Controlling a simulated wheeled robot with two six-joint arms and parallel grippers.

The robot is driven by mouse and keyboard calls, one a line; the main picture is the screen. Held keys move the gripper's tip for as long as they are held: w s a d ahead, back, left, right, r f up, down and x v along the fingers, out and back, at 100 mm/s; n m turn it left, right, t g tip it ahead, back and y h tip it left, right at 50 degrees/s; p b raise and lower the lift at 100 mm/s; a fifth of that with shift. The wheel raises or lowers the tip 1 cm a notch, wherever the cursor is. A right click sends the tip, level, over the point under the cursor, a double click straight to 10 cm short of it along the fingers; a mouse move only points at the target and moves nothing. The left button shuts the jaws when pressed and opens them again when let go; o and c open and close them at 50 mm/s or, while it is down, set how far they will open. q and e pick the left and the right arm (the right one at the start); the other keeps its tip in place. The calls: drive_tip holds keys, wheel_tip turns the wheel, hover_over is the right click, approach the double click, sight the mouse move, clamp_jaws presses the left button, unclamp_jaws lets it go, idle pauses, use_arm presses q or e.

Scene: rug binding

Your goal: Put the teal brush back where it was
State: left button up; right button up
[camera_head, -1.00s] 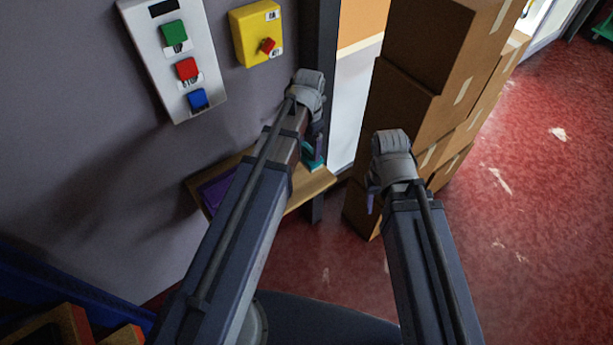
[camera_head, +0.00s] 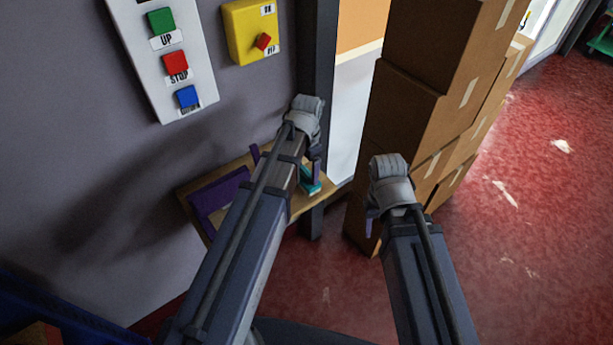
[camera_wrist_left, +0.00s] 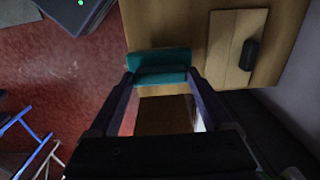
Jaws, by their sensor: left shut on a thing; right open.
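The teal brush (camera_head: 311,186) shows in the head view just below my left gripper (camera_head: 313,172), at the right end of a small wooden shelf (camera_head: 296,207). In the left wrist view the teal brush (camera_wrist_left: 160,66) spans the space between the fingertips of my left gripper (camera_wrist_left: 160,82), which is shut on it. It overlaps the shelf's edge in that view; whether it touches the shelf I cannot tell. My right gripper (camera_head: 371,216) is open and empty, in front of the stacked boxes. My left arm hides part of the shelf.
A purple tray-like object (camera_head: 216,197) lies at the shelf's left. A dark object (camera_wrist_left: 249,54) lies on a pale board (camera_wrist_left: 222,48) on the shelf. A dark post (camera_head: 315,90) stands behind. Cardboard boxes (camera_head: 418,105) stand to the right. Red floor (camera_head: 530,220) is open at right.

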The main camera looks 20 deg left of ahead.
sight(307, 172)
use_arm(q)
drive_tip(key=shift+f+b, duration=0.4)
drive_tip(key=shift+f, duration=0.5)
drive_tip(key=shift+r, duration=0.15)
drive_tip(key=o, duration=1)
use_arm(e)
drive_tip(key=shift+f, duration=0.85)
use_arm(q)
wheel_tip(307, 172, up, 12)
drive_tip(key=p, duration=1.2)
drive_tip(key=s+d+n, duration=0.1)
drive_tip(key=s+d, duration=0.2)
drive_tip(key=s, duration=0.1)
drive_tip(key=s+d+n, duration=0.1)
drive_tip(key=s+d, duration=0.3)
drive_tip(key=s, duration=0.1)
drive_tip(key=s+d+n+y, duration=0.1)
drive_tip(key=s+d, duration=0.2)
drive_tip(key=s, duration=0.2)
drive_tip(key=shift+s+d+n, duration=0.1)
drive_tip(key=shift+d+n, duration=0.15)
drive_tip(key=shift+n, duration=0.15)
use_arm(e)
wheel_tip(307, 172, up, 12)
